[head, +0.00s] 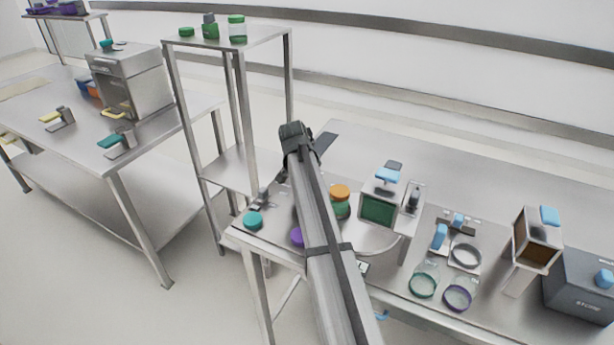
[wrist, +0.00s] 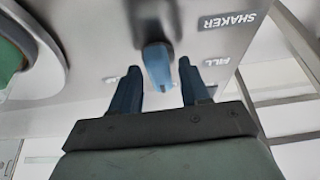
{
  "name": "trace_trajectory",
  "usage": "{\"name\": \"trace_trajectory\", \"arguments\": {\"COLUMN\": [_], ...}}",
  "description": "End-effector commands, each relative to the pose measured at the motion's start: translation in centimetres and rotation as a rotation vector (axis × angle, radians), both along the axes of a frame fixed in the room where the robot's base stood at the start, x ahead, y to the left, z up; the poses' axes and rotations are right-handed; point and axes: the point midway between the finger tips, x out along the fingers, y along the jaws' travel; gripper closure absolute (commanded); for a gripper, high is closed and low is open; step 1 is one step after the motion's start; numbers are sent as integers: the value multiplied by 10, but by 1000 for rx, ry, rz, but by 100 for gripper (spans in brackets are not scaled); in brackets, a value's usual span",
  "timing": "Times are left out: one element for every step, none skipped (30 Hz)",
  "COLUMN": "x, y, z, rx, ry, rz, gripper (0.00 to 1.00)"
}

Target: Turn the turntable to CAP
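The turntable (head: 388,246) is a pale round disc at the middle of the near table, partly hidden by my arm. A blue knob (wrist: 157,62) sits on a grey metal surface in the wrist view. Labels SHAKER (wrist: 232,20) and FILL (wrist: 217,61) are to its right; small marks to its left are too cut off to read. My gripper (wrist: 160,68) is open, with one blue finger on each side of the knob's near end. Gaps show between knob and fingers. In the head view my arm hides most of the gripper.
A jar with an orange lid (head: 340,191) stands by the turntable, with a green-screened device (head: 379,209) to its right. Purple (head: 297,237) and teal (head: 253,220) lids are left of my arm. Rings and a dark box (head: 580,287) stand right. A shelf rack (head: 245,110) rises behind left.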

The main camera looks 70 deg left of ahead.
Motion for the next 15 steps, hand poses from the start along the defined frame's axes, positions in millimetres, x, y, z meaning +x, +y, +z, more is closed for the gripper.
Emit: {"name": "trace_trajectory", "arguments": {"x": [0, 0, 0, 0, 0, 0, 0, 0, 0, 0, 0, 0, 0, 0, 0], "y": [0, 0, 0, 0, 0, 0, 0, 0, 0, 0, 0, 0, 0, 0, 0], "z": [0, 0, 0, 0, 0, 0, 0, 0, 0, 0, 0, 0, 0, 0, 0], "rx": [0, 0, 0, 0, 0, 0, 0, 0, 0, 0, 0, 0, -1, -1, -1], "ry": [0, 0, 0, 0, 0, 0, 0, 0, 0, 0, 0, 0, 1, 1, 1], "rz": [0, 0, 0, 0, 0, 0, 0, 0, 0, 0, 0, 0, 0, 0, 0], "gripper": [59, 62, 66, 69, 72, 76, 79, 82, 85, 88, 91, 95, 98, 100, 100]}}
